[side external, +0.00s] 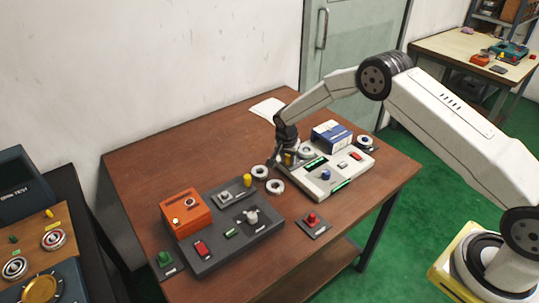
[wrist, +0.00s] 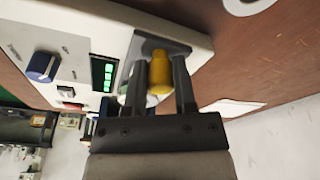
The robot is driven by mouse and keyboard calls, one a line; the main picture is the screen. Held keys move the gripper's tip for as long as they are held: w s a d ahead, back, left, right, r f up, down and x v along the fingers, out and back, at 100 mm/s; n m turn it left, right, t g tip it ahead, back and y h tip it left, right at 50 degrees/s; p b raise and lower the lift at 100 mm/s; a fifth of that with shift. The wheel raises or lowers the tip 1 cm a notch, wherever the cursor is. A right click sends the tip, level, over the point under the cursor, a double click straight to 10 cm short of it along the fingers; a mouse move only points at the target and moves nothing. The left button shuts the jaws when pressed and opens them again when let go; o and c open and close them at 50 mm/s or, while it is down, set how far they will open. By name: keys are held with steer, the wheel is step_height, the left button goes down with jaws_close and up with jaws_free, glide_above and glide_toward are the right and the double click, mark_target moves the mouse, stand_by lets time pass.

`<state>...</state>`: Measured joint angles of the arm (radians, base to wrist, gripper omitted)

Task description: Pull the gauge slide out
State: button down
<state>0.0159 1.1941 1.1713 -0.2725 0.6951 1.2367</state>
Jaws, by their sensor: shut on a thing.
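The gauge slide appears to be the yellow knob (wrist: 159,72) at the end of the white gauge unit (wrist: 195,40). It sits at a grey recessed part of that unit. My gripper (wrist: 160,62) has one dark finger on each side of the yellow knob and is shut on it. In the side external view my gripper (side external: 286,156) reaches down at the left end of the white unit (side external: 318,186), and the yellow knob (side external: 288,160) shows partly behind the fingers. How far the slide is out cannot be told.
White bearing rings (side external: 275,187) lie left of the white unit. A blue box (side external: 331,134) stands behind it, and a blue knob (side external: 325,175) rises from its top. A dark grey panel (side external: 225,250) with an orange box (side external: 186,213) is at the left. A red button (side external: 311,218) sits in front.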

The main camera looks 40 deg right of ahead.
steer(key=c, duration=0.6)
jaws_free()
steer(key=shift+w+a, duration=0.15)
steer(key=shift+a, duration=0.2)
steer(key=shift+d, duration=0.1)
steer(key=shift+r, duration=0.1)
steer(key=shift+d+r, duration=0.1)
steer(key=shift+r, duration=3.3)
steer(key=shift+s+r, duration=0.1)
steer(key=shift+s, duration=0.1)
